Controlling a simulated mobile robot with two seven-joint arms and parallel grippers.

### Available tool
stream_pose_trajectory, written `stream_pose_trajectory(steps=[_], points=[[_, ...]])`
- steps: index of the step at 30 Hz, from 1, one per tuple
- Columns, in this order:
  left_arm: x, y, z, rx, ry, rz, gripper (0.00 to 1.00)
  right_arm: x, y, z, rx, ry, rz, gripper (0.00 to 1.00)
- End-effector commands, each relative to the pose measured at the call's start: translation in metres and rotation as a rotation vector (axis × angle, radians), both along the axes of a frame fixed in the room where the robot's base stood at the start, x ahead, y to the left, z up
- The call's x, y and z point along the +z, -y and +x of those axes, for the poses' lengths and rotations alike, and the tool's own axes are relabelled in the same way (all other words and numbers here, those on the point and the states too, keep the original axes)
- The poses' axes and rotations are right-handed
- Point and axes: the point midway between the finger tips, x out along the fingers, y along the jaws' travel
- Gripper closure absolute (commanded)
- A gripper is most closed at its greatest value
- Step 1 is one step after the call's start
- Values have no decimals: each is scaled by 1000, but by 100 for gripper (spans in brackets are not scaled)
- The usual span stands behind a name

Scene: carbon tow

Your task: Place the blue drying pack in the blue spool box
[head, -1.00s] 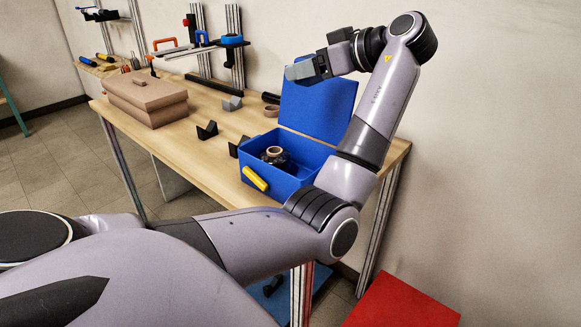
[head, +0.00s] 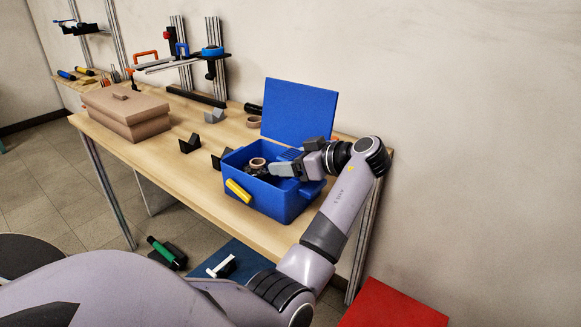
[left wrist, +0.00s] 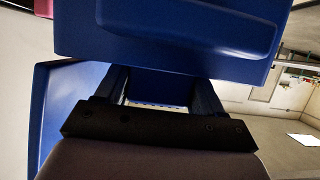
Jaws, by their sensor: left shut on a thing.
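The blue spool box (head: 262,200) stands open on the table, its lid (head: 298,108) raised at the back. A dark spool with a tan core (head: 258,163) sits inside. My left gripper (head: 297,168) is over the right part of the box opening. It is shut on a grey-blue block, which I take as the blue drying pack (head: 283,170). In the left wrist view a broad blue form fills the top and hides the fingertips (left wrist: 160,85); I cannot tell whether it is pack or box. My right gripper is not in view.
Dark wedge stands (head: 189,143) are left of the box on the wooden table (head: 165,165). Stacked brown cases (head: 125,108) stand farther left. A red surface (head: 395,305) lies low at right.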

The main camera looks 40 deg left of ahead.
Motion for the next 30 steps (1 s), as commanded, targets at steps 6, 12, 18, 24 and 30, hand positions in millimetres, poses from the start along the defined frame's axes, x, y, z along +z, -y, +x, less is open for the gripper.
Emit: stream_pose_trajectory(steps=[6, 12, 18, 24, 30], points=[[-17, 0, 0, -1, 2, 0, 62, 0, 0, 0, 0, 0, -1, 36], [-17, 0, 0, -1, 3, 0, 62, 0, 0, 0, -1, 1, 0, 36], [-23, 0, 0, -1, 3, 0, 62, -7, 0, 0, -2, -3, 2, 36], [-31, 0, 0, 0, -1, -2, 62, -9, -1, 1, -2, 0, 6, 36], [-34, 1, -1, 1, -6, -9, 7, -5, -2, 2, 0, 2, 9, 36]])
